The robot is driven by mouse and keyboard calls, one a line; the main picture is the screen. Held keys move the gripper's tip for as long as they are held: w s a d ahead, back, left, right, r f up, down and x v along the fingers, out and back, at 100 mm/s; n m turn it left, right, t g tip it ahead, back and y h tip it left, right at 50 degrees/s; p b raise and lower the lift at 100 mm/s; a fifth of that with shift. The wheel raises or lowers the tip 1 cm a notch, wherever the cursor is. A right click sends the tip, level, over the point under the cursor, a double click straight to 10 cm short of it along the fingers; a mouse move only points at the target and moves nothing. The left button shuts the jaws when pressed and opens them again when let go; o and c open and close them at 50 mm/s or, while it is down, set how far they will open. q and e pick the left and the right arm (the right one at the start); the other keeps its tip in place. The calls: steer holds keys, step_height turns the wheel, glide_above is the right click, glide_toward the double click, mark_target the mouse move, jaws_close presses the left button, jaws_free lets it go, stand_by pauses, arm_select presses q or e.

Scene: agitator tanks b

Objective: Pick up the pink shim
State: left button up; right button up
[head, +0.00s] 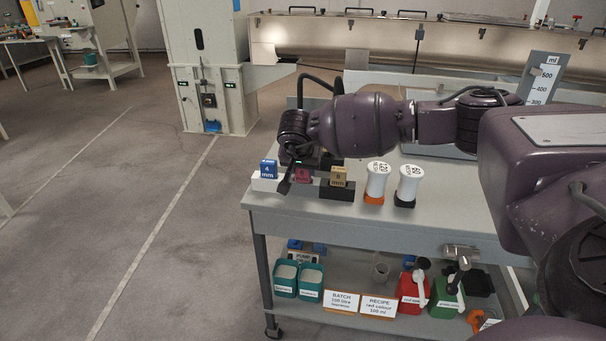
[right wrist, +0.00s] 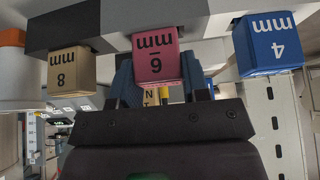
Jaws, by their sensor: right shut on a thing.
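The pink shim (head: 303,175), marked 6 mm, is at the middle of a row of three shims near the table's left front corner. In the right wrist view the pink shim (right wrist: 157,56) sits against a dark grey block (right wrist: 150,14), between my right gripper's fingers. My right gripper (head: 292,180) is shut on it, partly covering it in the head view. I cannot tell if the shim is clear of the block. My left gripper is not in view.
A blue 4 mm shim (head: 268,168) on a white block stands left, and a tan 8 mm shim (head: 338,176) on a black block right. Two white containers (head: 378,180) (head: 410,184) stand further right. The lower shelf (head: 400,321) holds tubs and signs. The floor at left is clear.

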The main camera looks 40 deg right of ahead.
step_height(320, 180, up, 20)
steer(key=p, duration=0.3)
stand_by(0.3)
